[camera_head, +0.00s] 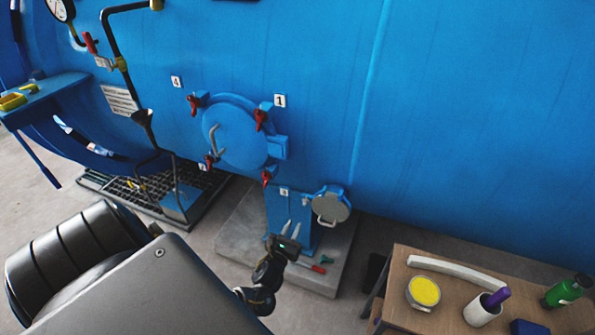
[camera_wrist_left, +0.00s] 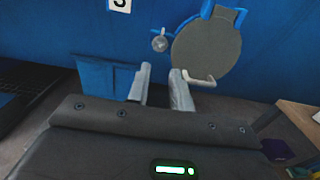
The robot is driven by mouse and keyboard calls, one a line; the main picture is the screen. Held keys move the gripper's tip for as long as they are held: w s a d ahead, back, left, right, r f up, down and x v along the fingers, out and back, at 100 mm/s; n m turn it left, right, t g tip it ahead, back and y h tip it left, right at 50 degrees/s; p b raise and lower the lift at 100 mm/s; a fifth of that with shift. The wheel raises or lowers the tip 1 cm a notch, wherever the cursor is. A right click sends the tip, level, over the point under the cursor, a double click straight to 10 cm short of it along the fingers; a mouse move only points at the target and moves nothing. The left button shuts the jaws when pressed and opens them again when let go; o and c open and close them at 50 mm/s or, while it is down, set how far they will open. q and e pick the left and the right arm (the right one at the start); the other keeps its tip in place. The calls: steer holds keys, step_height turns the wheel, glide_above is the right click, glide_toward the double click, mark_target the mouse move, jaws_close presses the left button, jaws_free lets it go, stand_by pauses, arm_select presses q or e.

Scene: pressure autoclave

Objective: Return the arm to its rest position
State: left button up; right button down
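My left arm comes in at the lower left of the head view. My left gripper (camera_head: 291,228) points toward the blue autoclave wall, just in front of a blue support plate and left of a round grey lid. In the left wrist view its two pale fingers (camera_wrist_left: 163,84) stand apart with nothing between them. The round grey lid (camera_head: 331,206) with a pale handle is to the right of the fingers; it also shows in the left wrist view (camera_wrist_left: 206,48), where the right finger overlaps the handle region. I cannot tell whether they touch. My right gripper is not in view.
A round blue hatch (camera_head: 236,135) with red-handled clamps is on the autoclave wall (camera_head: 450,120). A wooden table (camera_head: 407,258) at the lower right carries a yellow-topped round container (camera_head: 424,291), a white cup (camera_head: 481,312) and a green bottle (camera_head: 566,291). A red-handled tool (camera_head: 312,267) lies below the gripper.

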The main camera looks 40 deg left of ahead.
arm_select(q)
steer(key=shift+s+d, duration=0.25)
steer(key=shift+s, duration=0.45)
steer(key=s+d+f+n+g+h+b, duration=0.1)
steer(key=s+f+n+g, duration=0.45)
steer(key=f+n, duration=0.6)
steer(key=s+d+f+n+g+h+b, duration=0.15)
steer(key=s+f+n+g, duration=0.25)
steer(key=s+f+n, duration=0.55)
steer(key=s+d+f+n+g+h, duration=0.1)
steer(key=s+d+f+n+g, duration=0.1)
steer(key=s+f, duration=0.3)
steer(key=s+d+f+n+g+h+b, duration=0.1)
steer(key=s+d+f+n, duration=0.3)
steer(key=s, duration=0.8)
steer(key=s+d+f+n+g+h+b, duration=0.1)
steer(key=s+d+f+n+g, duration=0.2)
steer(key=s+f, duration=0.4)
steer(key=shift+s+d+f, duration=0.25)
steer(key=shift+s+d, duration=0.65)
steer(key=shift+s, duration=0.25)
steer(key=shift+s+g, duration=0.1)
steer(key=shift+g, duration=0.15)
